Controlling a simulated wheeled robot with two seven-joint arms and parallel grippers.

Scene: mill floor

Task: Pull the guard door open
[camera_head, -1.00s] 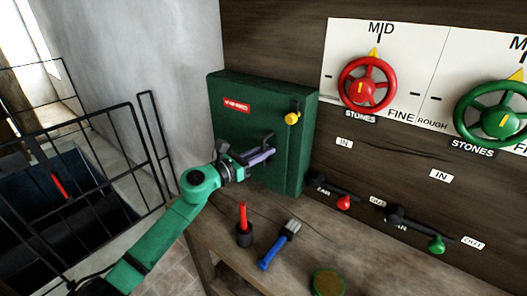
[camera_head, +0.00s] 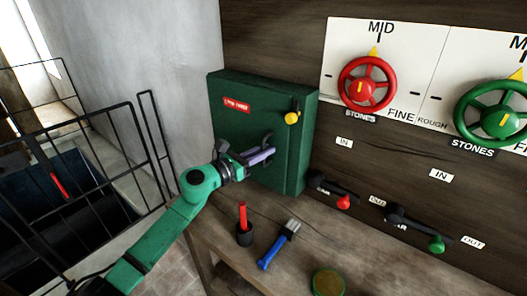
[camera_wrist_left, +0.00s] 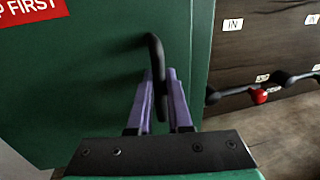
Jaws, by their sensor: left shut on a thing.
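The guard door is the green front of a box (camera_head: 240,125) on the wall above the bench, with a red label (camera_head: 237,104) near its top. It looks closed. A yellow-knobbed latch (camera_head: 292,117) sits at its upper right edge. My left gripper (camera_head: 262,155) is at the door's right side, its purple fingers shut on the black door handle. In the left wrist view the handle (camera_wrist_left: 155,60) passes between the fingers (camera_wrist_left: 160,100), with the green door (camera_wrist_left: 90,80) behind. My right gripper is not in view.
A wooden bench (camera_head: 215,220) below holds a red-handled tool in a dark cup (camera_head: 244,238), a blue-handled brush (camera_head: 272,252) and a round green dish (camera_head: 328,282). Red (camera_head: 367,83) and green (camera_head: 500,115) handwheels and levers (camera_head: 343,202) are at right. Black railing (camera_head: 75,150) stands at left.

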